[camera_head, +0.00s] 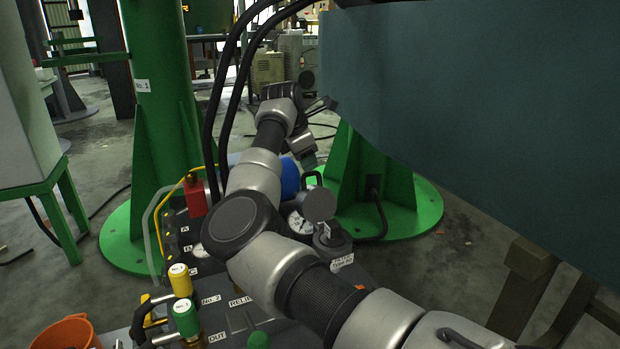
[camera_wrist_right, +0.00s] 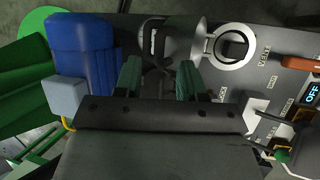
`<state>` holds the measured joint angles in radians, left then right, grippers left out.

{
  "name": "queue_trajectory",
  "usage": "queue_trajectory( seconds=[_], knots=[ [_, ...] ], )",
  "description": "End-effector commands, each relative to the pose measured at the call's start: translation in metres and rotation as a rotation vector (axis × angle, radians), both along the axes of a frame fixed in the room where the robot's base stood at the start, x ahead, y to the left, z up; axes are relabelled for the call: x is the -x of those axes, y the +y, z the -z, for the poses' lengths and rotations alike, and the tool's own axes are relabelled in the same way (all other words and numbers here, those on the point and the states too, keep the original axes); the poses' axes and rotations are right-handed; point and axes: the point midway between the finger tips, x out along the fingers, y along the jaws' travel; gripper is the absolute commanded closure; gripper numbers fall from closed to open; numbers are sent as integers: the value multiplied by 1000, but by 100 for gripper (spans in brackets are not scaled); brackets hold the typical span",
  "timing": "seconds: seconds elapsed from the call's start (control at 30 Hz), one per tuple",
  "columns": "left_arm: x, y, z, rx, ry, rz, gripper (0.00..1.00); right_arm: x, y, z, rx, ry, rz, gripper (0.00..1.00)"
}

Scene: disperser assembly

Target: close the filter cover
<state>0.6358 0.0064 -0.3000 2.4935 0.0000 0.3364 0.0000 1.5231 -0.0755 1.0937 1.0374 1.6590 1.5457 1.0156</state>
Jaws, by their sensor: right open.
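The filter cover (camera_head: 319,204) is a round grey disc. It stands raised above the dark filter housing (camera_head: 332,240), which has a white label at its front. In the right wrist view a pale ring with a dark middle (camera_wrist_right: 247,61) seems to be the open housing, and a grey rounded part (camera_wrist_right: 187,28) lies left of it. My right gripper (camera_head: 308,157) is above and behind the cover, apart from it. Its two green fingers (camera_wrist_right: 158,72) are spread with nothing between them. My left gripper is out of view.
A blue motor (camera_head: 290,178) stands behind the panel, partly behind my arm. A pressure gauge (camera_head: 296,221), red block (camera_head: 194,196) and yellow (camera_head: 180,281) and green (camera_head: 185,318) valves crowd it. A large teal body (camera_head: 480,100) fills the upper right.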

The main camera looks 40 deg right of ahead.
Motion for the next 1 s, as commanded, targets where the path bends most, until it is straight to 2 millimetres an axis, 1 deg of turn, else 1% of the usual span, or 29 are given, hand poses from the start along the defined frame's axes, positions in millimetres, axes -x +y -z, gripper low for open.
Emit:
queue_trajectory(
  seconds=[0.03, 0.1, 0.2, 0.37, 0.63, 0.9, 1.0],
  knots=[
    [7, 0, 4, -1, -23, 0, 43, 0, -5, 14, 1, 1, 2, 60],
    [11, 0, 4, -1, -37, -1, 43, -1, -10, 23, 2, 1, 0, 60],
    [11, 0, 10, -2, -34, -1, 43, -2, -15, 32, 2, 0, 0, 60],
    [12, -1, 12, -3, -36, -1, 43, -3, -18, 38, 2, 0, 0, 60],
    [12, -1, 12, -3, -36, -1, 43, -3, -19, 38, 2, 0, 0, 60],
    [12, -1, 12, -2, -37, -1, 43, -3, -19, 37, 4, -1, 0, 100],
    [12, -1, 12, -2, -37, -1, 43, -3, -19, 37, 4, -1, 0, 100]
  ],
)
